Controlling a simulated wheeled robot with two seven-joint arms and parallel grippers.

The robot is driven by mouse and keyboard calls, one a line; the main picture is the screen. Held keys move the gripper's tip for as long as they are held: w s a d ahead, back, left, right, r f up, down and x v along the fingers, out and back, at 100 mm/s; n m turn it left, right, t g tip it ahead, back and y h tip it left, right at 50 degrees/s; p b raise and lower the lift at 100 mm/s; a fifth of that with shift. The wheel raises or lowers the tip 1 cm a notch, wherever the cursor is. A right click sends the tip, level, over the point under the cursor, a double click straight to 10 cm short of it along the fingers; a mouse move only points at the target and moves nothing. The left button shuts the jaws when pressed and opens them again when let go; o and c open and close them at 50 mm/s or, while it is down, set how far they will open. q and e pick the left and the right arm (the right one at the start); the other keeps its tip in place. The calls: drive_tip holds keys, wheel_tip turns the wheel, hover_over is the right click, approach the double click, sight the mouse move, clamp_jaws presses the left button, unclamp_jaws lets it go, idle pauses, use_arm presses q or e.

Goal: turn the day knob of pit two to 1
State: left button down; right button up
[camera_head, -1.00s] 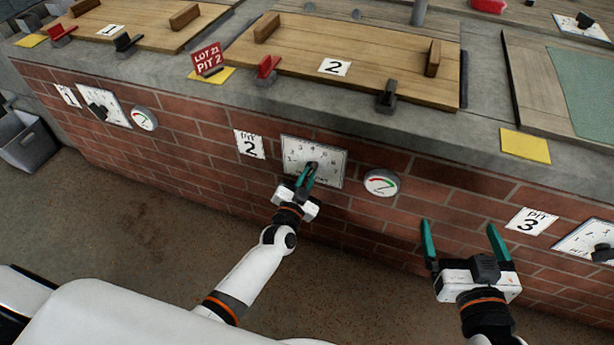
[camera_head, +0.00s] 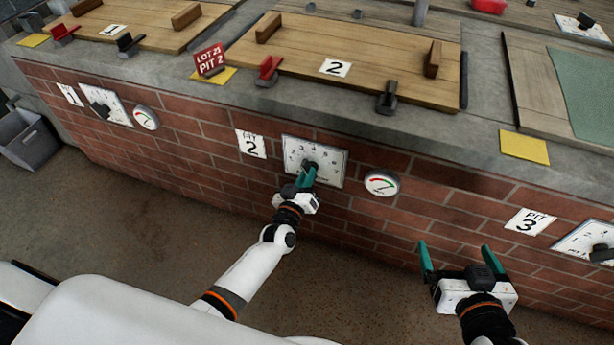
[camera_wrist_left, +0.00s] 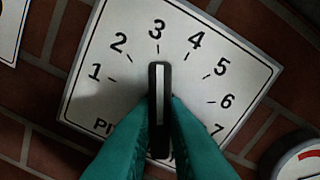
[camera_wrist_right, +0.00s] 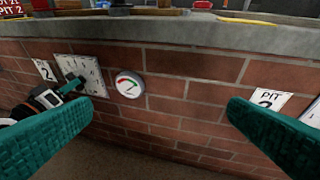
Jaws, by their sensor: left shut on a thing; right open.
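The pit two day dial (camera_head: 330,158) is a white plate on the brick wall, marked with numerals from 1 to 7. Its black knob (camera_wrist_left: 158,75) has a white line that points up at the 3 in the left wrist view. My left gripper (camera_head: 310,170) is shut on the knob, its teal fingers on either side of it; the fingers hide the plate's lower part and most of its lettering. My right gripper (camera_head: 455,252) is open and empty in front of the wall, right of the dial. The dial also shows in the right wrist view (camera_wrist_right: 92,72).
A round gauge (camera_head: 381,184) sits on the wall right of the dial, and a "PIT 2" label (camera_head: 251,144) left of it. The pit 3 label (camera_head: 531,221) and dial are further right. Above is the concrete ledge with wooden lid 2 (camera_head: 350,45) and a red sign (camera_head: 209,60).

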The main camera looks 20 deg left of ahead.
use_arm(q)
drive_tip(key=shift+a+f+n+b, duration=0.15)
drive_tip(key=shift+n+b, duration=0.55)
drive_tip(key=shift+n, duration=2.45)
drive_tip(key=shift+d+f+n+b, duration=0.1)
drive_tip(key=shift+n+b, duration=0.6)
drive_tip(key=shift+n, duration=2.45)
use_arm(e)
wheel_tip(320, 180, up, 10)
drive_tip(key=w+a+t+y, duration=0.1)
drive_tip(key=a+t+y, duration=0.1)
drive_tip(key=t, duration=0.5)
drive_tip(key=shift+w, duration=0.35)
drive_tip(key=shift+r, duration=0.1)
use_arm(q)
drive_tip(key=c, duration=1.4)
unclamp_jaws()
drive_tip(key=shift+c, duration=0.2)
